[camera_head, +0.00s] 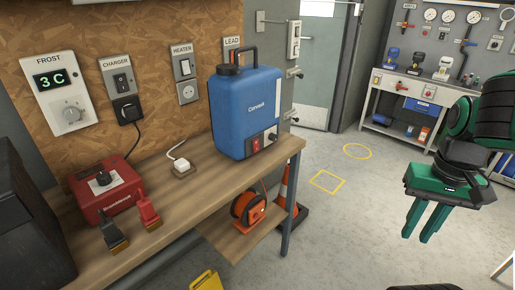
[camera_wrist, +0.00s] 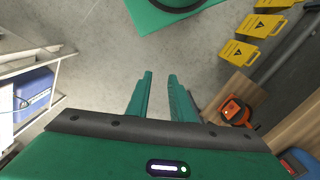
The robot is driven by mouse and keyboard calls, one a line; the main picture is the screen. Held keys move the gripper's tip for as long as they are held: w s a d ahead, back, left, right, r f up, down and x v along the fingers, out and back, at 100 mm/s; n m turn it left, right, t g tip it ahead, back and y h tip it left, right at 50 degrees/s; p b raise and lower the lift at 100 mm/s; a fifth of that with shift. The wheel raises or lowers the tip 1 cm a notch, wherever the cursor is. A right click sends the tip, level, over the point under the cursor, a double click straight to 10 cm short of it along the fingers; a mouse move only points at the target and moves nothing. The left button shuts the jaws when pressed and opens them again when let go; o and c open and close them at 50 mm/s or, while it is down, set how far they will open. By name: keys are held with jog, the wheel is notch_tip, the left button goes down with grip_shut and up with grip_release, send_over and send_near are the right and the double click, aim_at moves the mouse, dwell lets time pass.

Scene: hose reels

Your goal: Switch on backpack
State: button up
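The backpack is a blue tank (camera_head: 246,112) with a black cap and handle, upright at the right end of the wooden workbench (camera_head: 185,200). I cannot tell the switch's position. My green gripper (camera_head: 424,228) hangs over the floor, well to the right of the backpack and apart from it. Its two fingers also show in the wrist view (camera_wrist: 159,82), spread with an empty gap between them.
A red charger (camera_head: 105,190) with clamps and a white plug (camera_head: 181,167) share the bench. An orange reel (camera_head: 248,205) sits on the lower shelf beside a traffic cone (camera_head: 290,186). Open floor lies between bench and gripper.

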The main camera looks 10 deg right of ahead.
jog(key=shift+r, duration=0.2)
grip_shut()
jog(key=w+a+m+t+y, duration=0.1)
jog(key=w+a, duration=0.4)
jog(key=w, duration=0.6)
jog(key=w+a+m+t+y, duration=0.2)
jog(key=w+a+t, duration=0.3)
jog(key=w, duration=0.6)
jog(key=w+a+m+t+y, duration=0.1)
jog(key=w+a+t+y, duration=0.2)
jog(key=w, duration=0.9)
jog(key=a, duration=0.3)
jog(key=shift+a+r, duration=0.25)
jog(key=shift+a, duration=0.15)
jog(key=shift+w, duration=0.1)
